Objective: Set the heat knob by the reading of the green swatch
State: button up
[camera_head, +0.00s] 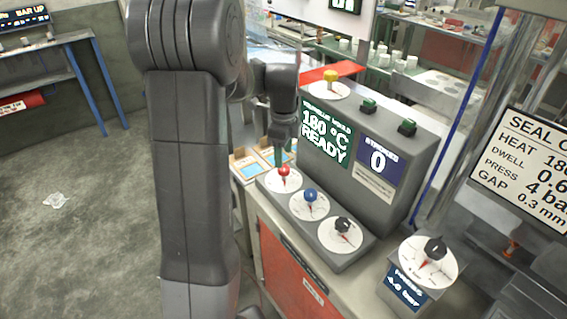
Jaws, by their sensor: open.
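The sealing machine (380,190) stands on a cabinet, with a red knob (284,171), a blue knob (310,195) and a black knob (343,225) on white dials along its sloped front. The dial labels are too small to read, so I cannot tell which is the heat knob. A green display (325,137) reads 180 °C READY. My gripper (281,158) points down right above the red knob, open; I cannot tell whether its fingers straddle the knob. I cannot make out a green swatch.
A yellow knob (330,77) sits on top of the machine, with two green buttons nearby. A dial box (427,262) with a black knob stands at right. A sign (525,170) lists HEAT 180. Cards (246,168) lie left of the dials. Open floor (70,240) is at left.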

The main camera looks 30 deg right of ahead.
aim_at(284, 171)
jog(key=shift+f, duration=2.35)
jog(key=c, duration=1)
